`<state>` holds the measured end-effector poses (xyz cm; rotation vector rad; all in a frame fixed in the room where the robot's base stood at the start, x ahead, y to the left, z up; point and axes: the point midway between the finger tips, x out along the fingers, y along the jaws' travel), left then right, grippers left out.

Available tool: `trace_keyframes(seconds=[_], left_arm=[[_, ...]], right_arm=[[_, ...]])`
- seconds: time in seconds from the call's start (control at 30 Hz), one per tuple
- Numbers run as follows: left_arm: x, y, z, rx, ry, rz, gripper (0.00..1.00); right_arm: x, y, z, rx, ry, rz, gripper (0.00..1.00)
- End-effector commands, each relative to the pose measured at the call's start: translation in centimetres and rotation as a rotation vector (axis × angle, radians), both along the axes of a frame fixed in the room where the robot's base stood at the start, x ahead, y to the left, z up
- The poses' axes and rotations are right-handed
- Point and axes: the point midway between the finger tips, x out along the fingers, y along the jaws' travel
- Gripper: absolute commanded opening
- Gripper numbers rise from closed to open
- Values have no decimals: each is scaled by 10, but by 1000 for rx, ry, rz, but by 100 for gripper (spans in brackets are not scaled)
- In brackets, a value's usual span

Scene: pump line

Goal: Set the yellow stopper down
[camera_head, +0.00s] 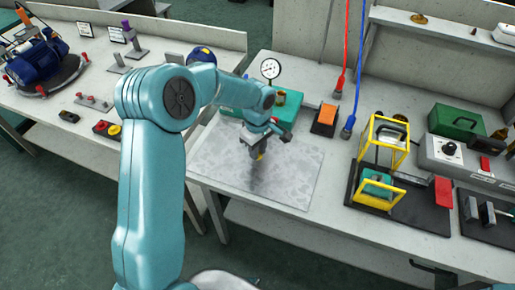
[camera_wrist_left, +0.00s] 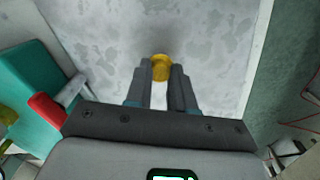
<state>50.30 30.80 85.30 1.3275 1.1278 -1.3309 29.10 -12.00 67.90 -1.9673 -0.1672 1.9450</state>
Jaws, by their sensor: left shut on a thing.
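The yellow stopper (camera_head: 260,156) is between the fingertips of my left gripper (camera_head: 257,149), which is shut on it. In the left wrist view the stopper (camera_wrist_left: 161,64) shows at the tips of the two grey fingers, partly hidden by them. The stopper is over the mottled grey sheet (camera_head: 294,181) on the right-hand bench, with a dark blurred patch on the sheet below it. It looks a little above the sheet, but I cannot tell the exact gap. My right gripper is not in view.
A teal pump body (camera_head: 290,105) and a gauge (camera_head: 270,68) stand just behind the sheet. A yellow frame (camera_head: 384,140) on a black base is to the right, with a red and a blue hose (camera_head: 347,128) hanging nearby. The sheet around the stopper is bare.

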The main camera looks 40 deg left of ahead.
Motion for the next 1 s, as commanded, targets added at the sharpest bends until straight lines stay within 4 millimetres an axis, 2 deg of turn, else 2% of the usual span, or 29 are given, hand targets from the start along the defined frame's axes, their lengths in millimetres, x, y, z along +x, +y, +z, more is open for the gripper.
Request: trace_keyframes(seconds=[0.37, 0.4, 0.47, 0.77, 0.83, 0.87, 1.0], left_arm=[[0, 0, -6, 1, -1, 0, 0], [0, 0, -5, 1, -1, 0, 30], [0, 0, -4, 1, -1, 0, 49], [0, 0, -2, 1, 0, 0, 49], [0, 0, 3, 1, 0, 0, 49], [1, 0, 4, 1, -3, 0, 49], [1, 0, 31, 2, -6, 0, 49]], right_arm=[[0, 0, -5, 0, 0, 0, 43], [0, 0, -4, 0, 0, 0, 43], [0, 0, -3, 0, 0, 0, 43], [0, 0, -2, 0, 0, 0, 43], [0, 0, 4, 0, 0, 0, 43], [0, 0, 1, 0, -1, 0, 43], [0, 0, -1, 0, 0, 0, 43]])
